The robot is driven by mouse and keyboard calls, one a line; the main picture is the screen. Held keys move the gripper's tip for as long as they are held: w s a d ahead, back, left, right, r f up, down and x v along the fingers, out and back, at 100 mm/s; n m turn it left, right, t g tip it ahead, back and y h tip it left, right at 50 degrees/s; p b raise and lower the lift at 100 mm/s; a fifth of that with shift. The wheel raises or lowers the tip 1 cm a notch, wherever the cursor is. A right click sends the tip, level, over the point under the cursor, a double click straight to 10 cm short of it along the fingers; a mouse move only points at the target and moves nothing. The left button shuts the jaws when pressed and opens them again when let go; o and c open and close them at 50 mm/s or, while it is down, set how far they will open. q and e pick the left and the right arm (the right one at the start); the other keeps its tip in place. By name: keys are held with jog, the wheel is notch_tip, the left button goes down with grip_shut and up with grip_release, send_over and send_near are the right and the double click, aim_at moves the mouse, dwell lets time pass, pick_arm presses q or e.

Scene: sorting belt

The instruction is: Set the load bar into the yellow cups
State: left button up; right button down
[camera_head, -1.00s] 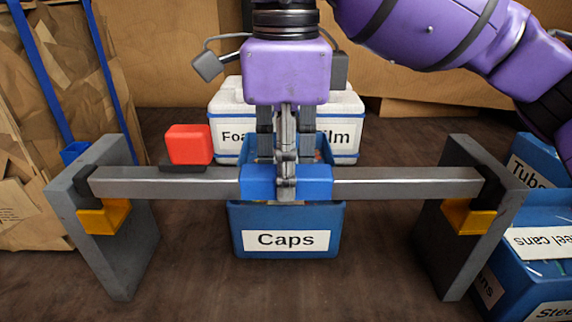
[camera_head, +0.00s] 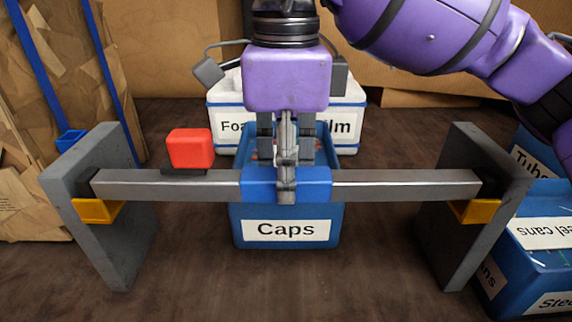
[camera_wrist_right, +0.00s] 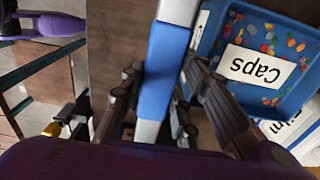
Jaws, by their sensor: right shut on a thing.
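The load bar (camera_head: 400,184) is a long grey metal bar with a blue middle grip, held level between two grey upright plates. My right gripper (camera_head: 286,185) is shut on the blue middle; the right wrist view shows its fingers on both sides of the blue part (camera_wrist_right: 164,70). A red block (camera_head: 190,148) stands on the bar's left half. The left yellow cup (camera_head: 98,211) and the right yellow cup (camera_head: 476,212) are fixed to the plates. The bar's ends are at the cups, low and close above them; I cannot tell whether they touch. My left gripper is not in view.
A blue Caps bin (camera_head: 286,230) stands behind the bar. A white foam and film bin (camera_head: 345,110) is farther back. Blue bins (camera_head: 535,260) stand at the right, beside the right plate (camera_head: 450,240). Cardboard (camera_head: 30,170) is at the left. The floor in front is clear.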

jog(key=shift+f, duration=0.45)
jog(key=shift+f+b, duration=0.35)
jog(key=shift+f, duration=0.05)
jog(key=c, duration=1.3)
grip_release()
jog(key=shift+f, duration=0.1)
